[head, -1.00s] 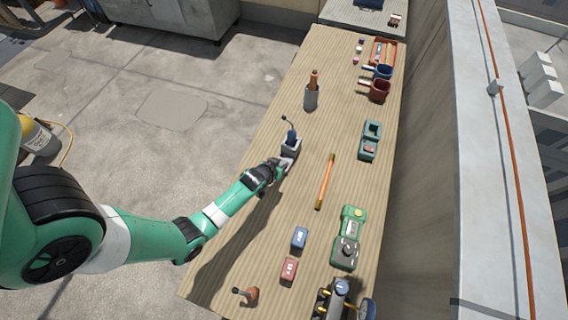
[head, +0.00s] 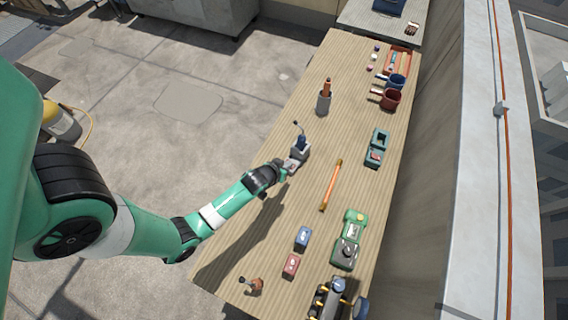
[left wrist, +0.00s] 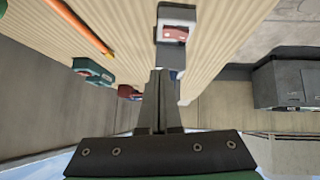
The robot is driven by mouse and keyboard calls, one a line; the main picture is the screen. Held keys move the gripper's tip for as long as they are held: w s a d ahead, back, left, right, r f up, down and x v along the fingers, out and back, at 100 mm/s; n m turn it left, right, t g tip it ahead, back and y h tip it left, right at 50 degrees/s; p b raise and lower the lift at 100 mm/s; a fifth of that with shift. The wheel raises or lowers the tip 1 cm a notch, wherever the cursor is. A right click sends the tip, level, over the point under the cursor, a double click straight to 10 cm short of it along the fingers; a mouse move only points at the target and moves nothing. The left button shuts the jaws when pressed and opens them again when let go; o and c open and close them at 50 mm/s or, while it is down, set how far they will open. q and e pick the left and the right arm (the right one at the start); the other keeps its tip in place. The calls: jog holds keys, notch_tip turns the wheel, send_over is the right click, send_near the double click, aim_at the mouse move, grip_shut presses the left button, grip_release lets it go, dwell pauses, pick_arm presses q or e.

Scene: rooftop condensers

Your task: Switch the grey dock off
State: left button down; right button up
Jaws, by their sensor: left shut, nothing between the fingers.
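The grey dock (head: 301,152) stands on the wooden table with a blue handset with an antenna (head: 301,140) upright in it. On its near side is a pale plate (head: 291,164). In the left wrist view the grey dock (left wrist: 176,12) is at the top centre, and its white plate carries a red switch (left wrist: 175,32). I cannot tell which way the switch is set. My left gripper (head: 282,169) is shut and empty, just in front of the plate. Its fingers (left wrist: 157,74) point toward the dock in the wrist view. My right gripper is not in view.
A teal dock (head: 377,140) stands farther right. An orange stick (head: 331,186) lies mid-table. Behind the grey dock is a grey holder (head: 323,104). Blue (head: 302,237) and red (head: 291,265) boxes and a green device (head: 346,252) are nearer. Bare table surrounds the grey dock.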

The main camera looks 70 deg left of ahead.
pick_arm(q)
jog(key=v, duration=0.5)
jog(key=shift+w+d+p, duration=0.3)
jog(key=shift+p, duration=0.1)
